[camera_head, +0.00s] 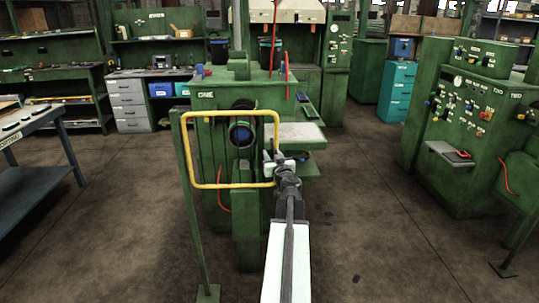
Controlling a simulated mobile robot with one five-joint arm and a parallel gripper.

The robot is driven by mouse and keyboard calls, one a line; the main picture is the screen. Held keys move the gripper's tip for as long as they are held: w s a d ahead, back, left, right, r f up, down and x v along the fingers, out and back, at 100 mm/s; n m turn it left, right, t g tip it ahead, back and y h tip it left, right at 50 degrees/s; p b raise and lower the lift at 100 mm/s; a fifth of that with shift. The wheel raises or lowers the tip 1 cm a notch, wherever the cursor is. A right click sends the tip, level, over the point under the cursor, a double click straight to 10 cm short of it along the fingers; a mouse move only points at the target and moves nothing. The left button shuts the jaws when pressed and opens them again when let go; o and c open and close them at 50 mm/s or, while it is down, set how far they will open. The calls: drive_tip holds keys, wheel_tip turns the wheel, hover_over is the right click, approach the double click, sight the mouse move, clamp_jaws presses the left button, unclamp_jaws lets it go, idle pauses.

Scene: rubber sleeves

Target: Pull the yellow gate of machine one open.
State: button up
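The yellow gate (230,186) is a rounded rectangular tube frame. It stands in front of the green machine marked ONE (205,95) and hangs from a green post (192,215) on its left. The gate spans across the machine's dark round opening (241,134). My gripper (272,160) is at the gate's right upright bar, around its middle height. The fingers overlap the bar in the picture. I cannot tell whether they are closed on it, as the fingers are small and partly hidden by the wrist.
A pale shelf (303,133) sticks out of machine one, right of my gripper. A second green machine (468,120) stands at the right. A blue-grey table (35,150) is at the left.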

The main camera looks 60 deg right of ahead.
drive_tip(key=shift+s, duration=0.1)
clamp_jaws()
idle(1.2)
